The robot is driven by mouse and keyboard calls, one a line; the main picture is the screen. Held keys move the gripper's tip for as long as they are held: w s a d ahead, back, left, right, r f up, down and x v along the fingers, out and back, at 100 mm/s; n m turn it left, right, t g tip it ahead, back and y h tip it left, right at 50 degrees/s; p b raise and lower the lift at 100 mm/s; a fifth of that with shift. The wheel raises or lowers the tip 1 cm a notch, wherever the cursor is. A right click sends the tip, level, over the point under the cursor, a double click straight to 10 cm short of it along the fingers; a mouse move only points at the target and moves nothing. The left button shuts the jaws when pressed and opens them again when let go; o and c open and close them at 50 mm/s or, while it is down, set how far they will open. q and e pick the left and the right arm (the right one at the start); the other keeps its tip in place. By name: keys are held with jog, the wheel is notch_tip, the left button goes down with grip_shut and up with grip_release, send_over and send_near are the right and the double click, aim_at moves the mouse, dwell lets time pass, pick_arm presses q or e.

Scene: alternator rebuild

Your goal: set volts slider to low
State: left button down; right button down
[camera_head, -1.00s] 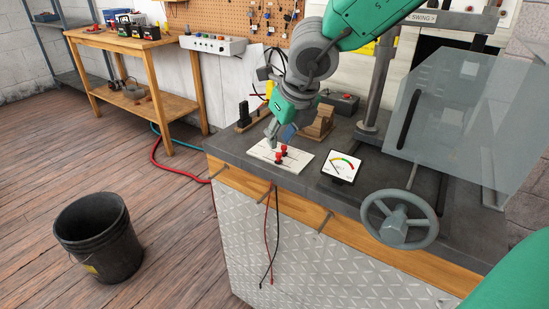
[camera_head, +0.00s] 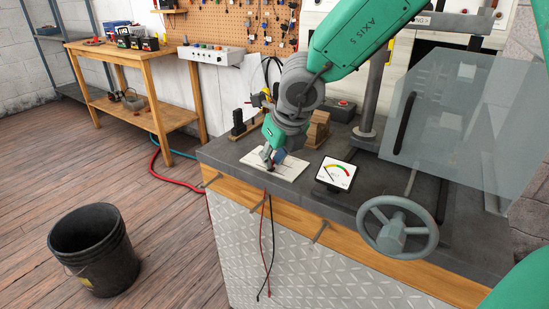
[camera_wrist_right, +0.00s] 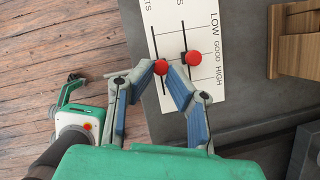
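A white slider panel (camera_head: 288,169) lies on the dark bench top. It also shows in the right wrist view (camera_wrist_right: 171,14), printed LOW, GOOD and HIGH. It has two slots with red knobs. The left slot's cut-off label ends in "TS". The left knob (camera_wrist_right: 162,67) is between GOOD and HIGH; the right knob (camera_wrist_right: 194,58) is a little nearer GOOD. My right gripper (camera_head: 270,157) is down at the panel, its fingertips (camera_wrist_right: 166,63) closed around the left knob. What looks like my left gripper (camera_wrist_right: 72,90) is partly seen at the wrist view's left edge; its fingers are unclear.
A meter (camera_head: 336,174) stands right of the panel. A wooden block (camera_head: 318,128) is behind it. A handwheel (camera_head: 396,225) and a clear shield (camera_head: 450,120) occupy the bench's right side. A black bucket (camera_head: 95,250) stands on the floor. Red and black leads hang at the bench front.

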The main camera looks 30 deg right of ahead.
aim_at(255, 162)
jog(key=w+p, duration=0.1)
jog(key=w+a+p, duration=0.1)
jog(key=w, duration=0.1)
jog(key=shift+a, duration=0.2)
jog(key=shift+w, duration=0.2)
jog(key=shift+d, duration=0.1)
jog(key=c, duration=1.9)
grip_release()
jog(key=shift+w, duration=0.1)
jog(key=shift+o, duration=0.5)
jog(key=shift+w+f, duration=0.25)
jog(key=shift+w, duration=0.2)
jog(key=shift+s+r, duration=0.15)
jog(key=shift+r, duration=0.15)
jog(key=v, duration=1.1)
